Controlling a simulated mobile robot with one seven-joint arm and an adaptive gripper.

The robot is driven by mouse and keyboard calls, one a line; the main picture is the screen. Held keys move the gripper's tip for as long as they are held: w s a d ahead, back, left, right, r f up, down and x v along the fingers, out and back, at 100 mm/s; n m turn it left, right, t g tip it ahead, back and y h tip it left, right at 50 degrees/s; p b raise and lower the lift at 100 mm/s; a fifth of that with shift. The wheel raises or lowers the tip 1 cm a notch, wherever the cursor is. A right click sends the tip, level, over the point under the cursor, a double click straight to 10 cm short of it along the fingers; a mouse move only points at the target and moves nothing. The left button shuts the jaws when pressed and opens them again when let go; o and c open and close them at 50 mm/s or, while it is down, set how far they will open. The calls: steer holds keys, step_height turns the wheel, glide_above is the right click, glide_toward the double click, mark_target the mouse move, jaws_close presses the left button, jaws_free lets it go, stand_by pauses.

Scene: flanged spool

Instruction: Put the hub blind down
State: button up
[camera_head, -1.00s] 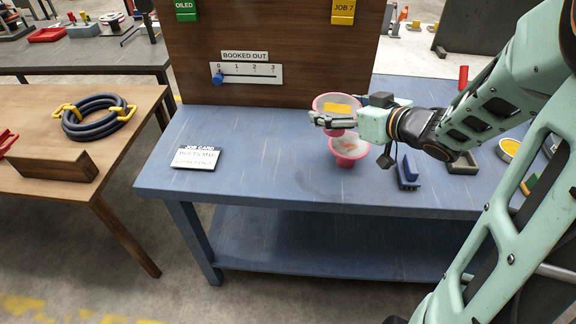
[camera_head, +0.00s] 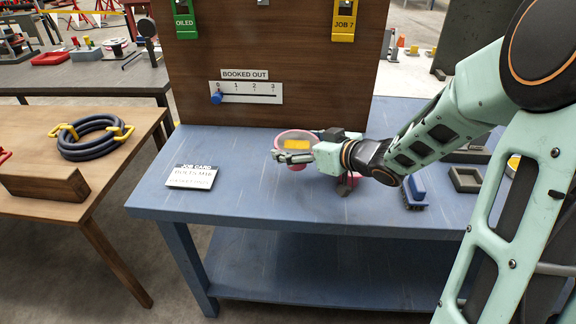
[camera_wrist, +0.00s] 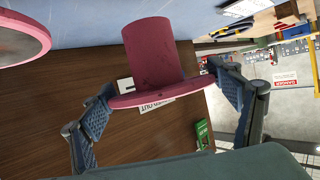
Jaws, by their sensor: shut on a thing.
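The blue bench (camera_head: 240,165) is clear between the job card (camera_head: 192,177) and my gripper. A brown back panel (camera_head: 255,50) with a slider scale (camera_head: 245,93) rises behind. A blue block (camera_head: 414,190) and a grey tray (camera_head: 466,179) are to the right.

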steer(key=shift+w+a+f+b, duration=0.2)
steer(key=shift+w+a+f, duration=0.2)
steer(key=shift+a+f, duration=0.15)
steer(key=shift+w+a+f+b, duration=0.2)
steer(key=shift+w+a+f, duration=0.2)
steer(key=shift+f, duration=0.25)
steer(key=f, duration=0.1)
steer(key=f+b, duration=0.1)
steer(key=f, duration=0.1)
steer(key=shift+w+a+f, duration=0.1)
steer(key=shift+w+a, duration=0.05)
steer(key=shift+a, duration=0.2)
steer(key=shift+f, duration=0.25)
steer(key=shift+f, duration=0.2)
steer(key=o, duration=2.1)
steer(key=shift+d+f, duration=0.1)
steer(key=shift+r, duration=0.3)
steer(key=p+v, duration=0.2)
steer(key=v, duration=1)
steer(key=shift+f, duration=0.15)
